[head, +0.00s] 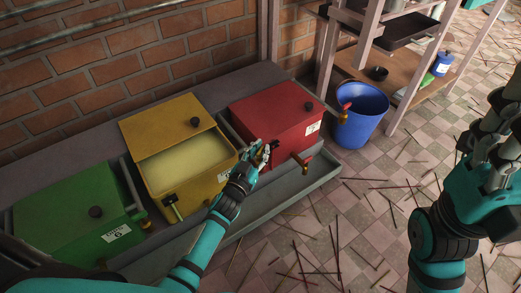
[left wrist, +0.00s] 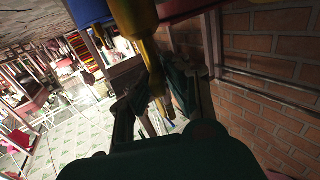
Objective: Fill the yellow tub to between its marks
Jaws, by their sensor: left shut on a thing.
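The yellow tub (head: 219,177) stands between the green and red tubs in the head view. Its lid (head: 165,127), with a black knob, covers only the back part, and pale yellow contents (head: 187,160) show in the open front. I cannot make out its marks. My left gripper (head: 264,152) is at the tub's right side, near the red tub. It is shut on a yellow-brass tap (left wrist: 158,82), which shows between its fingers in the left wrist view. My right gripper (head: 494,132) is at the right edge, its fingers unclear.
The green tub (head: 65,205) and red tub (head: 278,112) are closed. A grey trough (head: 318,180) runs along the front. A blue bucket (head: 360,126) stands on the floor beside a wooden rack (head: 413,70). Thin sticks litter the tiled floor. A brick wall is behind.

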